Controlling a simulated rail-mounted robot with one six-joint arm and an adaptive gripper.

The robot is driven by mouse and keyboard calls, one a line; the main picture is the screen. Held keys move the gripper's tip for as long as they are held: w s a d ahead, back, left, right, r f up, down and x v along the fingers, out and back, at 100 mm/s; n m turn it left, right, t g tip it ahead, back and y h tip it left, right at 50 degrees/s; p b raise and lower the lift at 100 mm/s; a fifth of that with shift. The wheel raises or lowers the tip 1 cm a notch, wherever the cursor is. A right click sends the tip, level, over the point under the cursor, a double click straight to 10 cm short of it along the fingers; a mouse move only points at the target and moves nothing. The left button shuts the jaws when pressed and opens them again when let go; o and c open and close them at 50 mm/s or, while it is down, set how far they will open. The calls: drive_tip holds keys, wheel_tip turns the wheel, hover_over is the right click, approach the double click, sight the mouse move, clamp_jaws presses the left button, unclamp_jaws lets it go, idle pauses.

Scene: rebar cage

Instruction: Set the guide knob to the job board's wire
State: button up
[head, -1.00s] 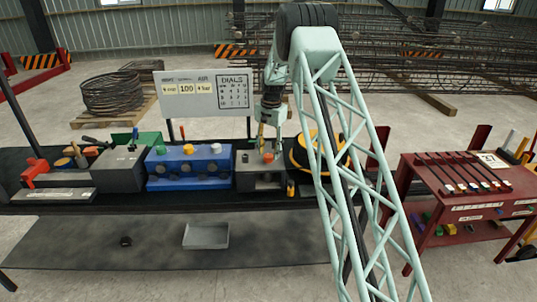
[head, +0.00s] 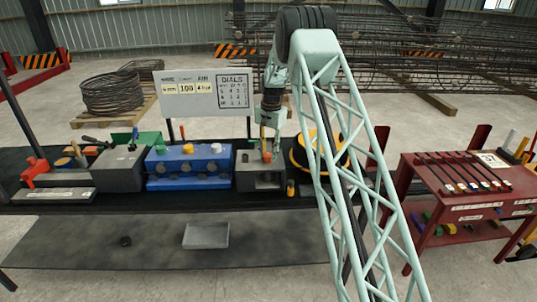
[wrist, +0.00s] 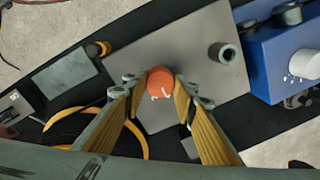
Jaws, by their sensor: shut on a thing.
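The orange knob (wrist: 159,80) stands on top of a grey block (wrist: 190,45). The knob also shows in the head view (head: 267,157), on the grey block (head: 246,180) right of the blue unit. My gripper (wrist: 161,88) is over the block, its yellow fingers closed on either side of the knob. White marks show on the knob's near side; the setting they point to cannot be read. The white job board (head: 203,105) stands behind the bench. Its first yellow field gives a size in mm, but the digit is too small to be sure of.
The blue unit (head: 188,183) with several knobs stands left of the block. A grey post (wrist: 222,53) rises from the block near the knob. A black and yellow coil (head: 298,160) lies right of it. A red cart (head: 450,165) stands farther right.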

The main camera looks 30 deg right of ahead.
sight(270, 155)
drive_tip(key=shift+n, duration=0.6)
drive_tip(key=n, duration=0.3)
drive_tip(key=shift+b, duration=0.35)
drive_tip(key=shift+n, duration=1.9)
drive_tip(key=o, duration=0.9)
drive_tip(key=shift+c, duration=0.2)
drive_tip(key=shift+d+r, duration=0.1)
drive_tip(key=shift+r, duration=0.1)
wheel_tip(270, 155, up, 12)
drive_tip(key=shift+d+f, duration=0.2)
drive_tip(key=shift+d, duration=0.1)
drive_tip(key=shift+s, duration=0.1)
